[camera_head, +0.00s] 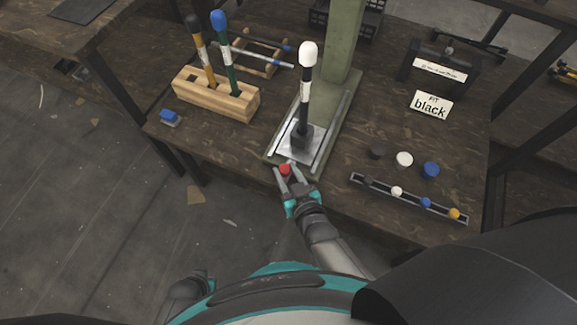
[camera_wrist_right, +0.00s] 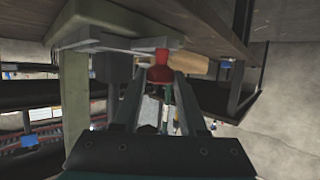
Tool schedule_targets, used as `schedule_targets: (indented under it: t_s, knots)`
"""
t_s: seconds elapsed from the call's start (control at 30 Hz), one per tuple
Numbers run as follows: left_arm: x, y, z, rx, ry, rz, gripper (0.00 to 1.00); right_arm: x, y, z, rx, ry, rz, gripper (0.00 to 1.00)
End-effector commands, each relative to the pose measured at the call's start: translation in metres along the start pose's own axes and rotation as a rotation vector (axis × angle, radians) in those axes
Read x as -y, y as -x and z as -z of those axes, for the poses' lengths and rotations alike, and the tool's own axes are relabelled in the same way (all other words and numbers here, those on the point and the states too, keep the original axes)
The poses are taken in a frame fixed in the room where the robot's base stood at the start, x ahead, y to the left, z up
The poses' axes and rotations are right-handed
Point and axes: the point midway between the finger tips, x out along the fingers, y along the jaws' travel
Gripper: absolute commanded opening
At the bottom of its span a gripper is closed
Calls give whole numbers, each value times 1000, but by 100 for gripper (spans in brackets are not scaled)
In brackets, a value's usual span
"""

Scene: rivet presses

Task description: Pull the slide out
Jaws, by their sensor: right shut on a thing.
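The slide (camera_head: 284,151) is a shiny metal plate in the rails of the green press (camera_head: 340,45). A dark block with an upright black tool (camera_head: 304,110), white at its band and top, stands on it. A red knob (camera_head: 286,169) sits at the slide's front end, near the table edge. My right gripper (camera_head: 284,173) is shut on this red knob. In the right wrist view, the red knob (camera_wrist_right: 159,72) shows between the fingertips (camera_wrist_right: 160,77).
A wooden block (camera_head: 216,98) holding an orange and a green tool stands left of the press. A small blue-topped piece (camera_head: 170,117) lies nearby. Right are loose caps (camera_head: 404,159), a dark strip (camera_head: 410,200) with coloured pieces, and a sign (camera_head: 431,105) reading "FIT black".

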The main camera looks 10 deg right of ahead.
Motion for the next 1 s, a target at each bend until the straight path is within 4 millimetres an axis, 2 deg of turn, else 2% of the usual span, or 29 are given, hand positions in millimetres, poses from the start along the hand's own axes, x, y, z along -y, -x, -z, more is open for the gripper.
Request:
schedule_targets:
  t_s: [0.33, 0.37, 0.6, 1.0]
  knots:
    - [0, 0, 0, -1, -1, 0, 0, 5, 4, -4, 8, -3, 7, 0]
    - [0, 0, 0, -1, -1, 0, 0, 6, 4, -4, 9, -3, 7, 44]
    - [0, 0, 0, 0, -1, 0, 0, 4, 3, -3, 6, -2, 6, 71]
    - [0, 2, 1, -7, -1, 0, 0, 3, 6, -2, 4, -1, 3, 71]
